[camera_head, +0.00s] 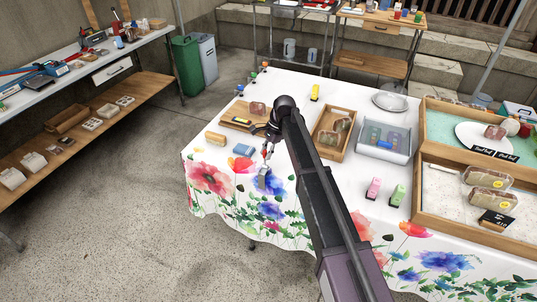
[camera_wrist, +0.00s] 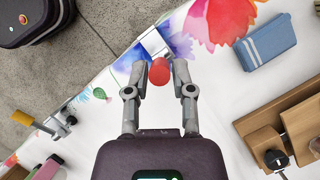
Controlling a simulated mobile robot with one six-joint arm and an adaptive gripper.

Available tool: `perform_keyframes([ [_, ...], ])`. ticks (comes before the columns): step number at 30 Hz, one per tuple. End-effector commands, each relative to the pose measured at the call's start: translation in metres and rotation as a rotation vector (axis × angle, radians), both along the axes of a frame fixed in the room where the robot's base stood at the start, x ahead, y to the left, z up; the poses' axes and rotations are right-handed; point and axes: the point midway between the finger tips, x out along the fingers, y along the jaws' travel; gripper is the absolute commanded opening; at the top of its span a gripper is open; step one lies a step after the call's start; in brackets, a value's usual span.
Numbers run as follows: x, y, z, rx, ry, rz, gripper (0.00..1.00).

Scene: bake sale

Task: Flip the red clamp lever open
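The red clamp lever (camera_wrist: 160,73) shows its rounded red end in the wrist view, just ahead of my gripper. The clamp's pale metal body (camera_wrist: 153,43) sits at the table edge beyond it; it also shows in the head view (camera_head: 263,178) at the front edge of the cloth. My gripper (camera_wrist: 160,70) is open, with one fingertip on each side of the red end and a visible gap on both sides. It reaches down over the table's front edge in the head view (camera_head: 268,151). The lever's angle is hard to judge from above.
A second clamp with a yellow handle (camera_wrist: 57,129) is on the edge at left in the wrist view. A blue box (camera_wrist: 268,42) lies to the right. Floor is clear in front.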

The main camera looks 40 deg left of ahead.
Motion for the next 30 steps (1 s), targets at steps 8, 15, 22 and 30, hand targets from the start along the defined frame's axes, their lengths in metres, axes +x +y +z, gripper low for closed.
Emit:
perform_keyframes([
  [8, -0.004, 0.003, 0.0, 0.002, 0.003, 0.005, 0.58],
  [15, -0.005, 0.003, 0.0, 0.003, 0.004, 0.006, 0.58],
  [22, -0.005, 0.003, 0.003, 0.003, 0.005, 0.006, 0.58],
  [30, -0.006, 0.004, 0.026, 0.004, 0.005, 0.007, 0.58],
])
